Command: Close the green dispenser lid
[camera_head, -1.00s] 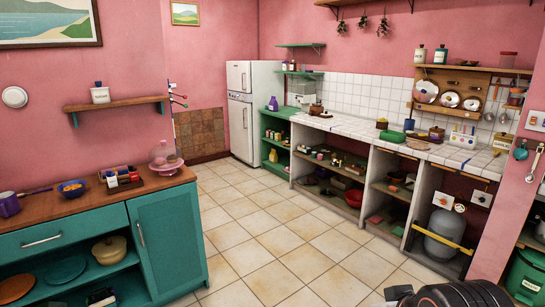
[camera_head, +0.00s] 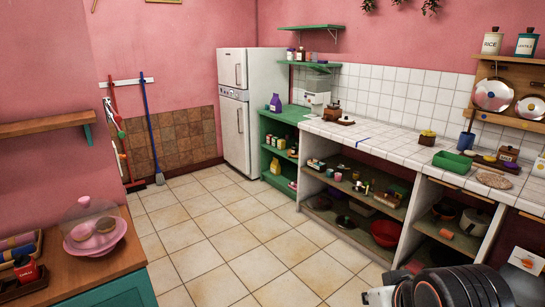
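No green dispenser lid can be made out for sure. A pale, partly clear dispenser-like container (camera_head: 317,92) stands against the tiled wall, by the left end of the white tiled counter (camera_head: 395,138). It is too small to tell whether its lid is open or shut. A green open-looking box (camera_head: 452,164) sits on the counter at the right. My black ribbed arm shows at the bottom right edge, far from these things. My gripper's fingers are not visible.
A white fridge (camera_head: 250,100) stands at the back, next to a green shelf unit (camera_head: 277,158). Open shelves under the counter hold pots and jars. A wooden-topped cabinet (camera_head: 92,268) with a pink cake stand (camera_head: 95,228) is at the near left. The tiled floor (camera_head: 230,240) between is clear.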

